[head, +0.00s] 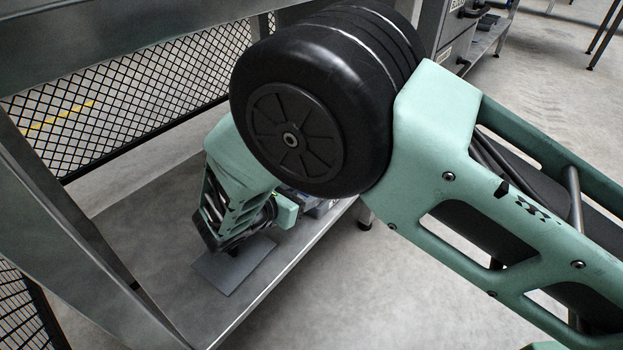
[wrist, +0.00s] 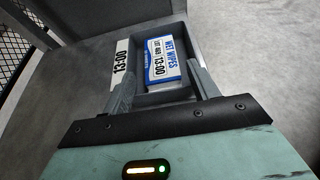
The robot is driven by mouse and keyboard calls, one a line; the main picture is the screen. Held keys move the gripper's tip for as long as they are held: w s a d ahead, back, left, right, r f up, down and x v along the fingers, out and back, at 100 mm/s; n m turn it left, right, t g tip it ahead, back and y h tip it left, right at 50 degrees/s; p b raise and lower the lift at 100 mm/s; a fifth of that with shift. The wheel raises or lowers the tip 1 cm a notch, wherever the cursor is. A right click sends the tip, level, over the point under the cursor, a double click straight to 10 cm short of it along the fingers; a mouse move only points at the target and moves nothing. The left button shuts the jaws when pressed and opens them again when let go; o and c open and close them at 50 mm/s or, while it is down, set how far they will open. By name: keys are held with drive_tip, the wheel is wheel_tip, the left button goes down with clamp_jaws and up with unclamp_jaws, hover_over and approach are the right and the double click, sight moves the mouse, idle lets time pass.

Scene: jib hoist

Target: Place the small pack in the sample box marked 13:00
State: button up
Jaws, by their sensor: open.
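My gripper (wrist: 160,70) is open, with one finger at each side of the pack's near end. The fingers look apart from the pack, but their height over the box is hard to tell. In the head view my gripper (head: 300,204) is low over the shelf, and my arm hides most of the box and the pack.
The metal shelf (head: 150,235) has bare room at the left and front. A dark flat plate (head: 235,265) lies on it near my wrist. A metal post (head: 75,215) stands at the left, and black mesh (head: 90,110) closes the back.

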drive_tip(key=p+v, duration=0.2)
drive_tip(key=v, duration=0.3)
drive_tip(key=shift+s+a+r, duration=0.15)
drive_tip(key=shift+s+r, duration=0.05)
drive_tip(key=shift+s, duration=0.05)
drive_tip(key=s+d+r+m+g+y, duration=0.4)
drive_tip(key=s+d+r+m, duration=0.4)
drive_tip(key=s+d+m, duration=0.2)
drive_tip(key=s+d+r+m+g+y, duration=0.5)
drive_tip(key=s+d+r+m, duration=0.3)
drive_tip(key=s+d+m, duration=0.2)
drive_tip(key=shift+s+d+r+m+g, duration=0.3)
drive_tip(key=shift+s+m+g, duration=0.1)
drive_tip(key=shift+s+g, duration=0.55)
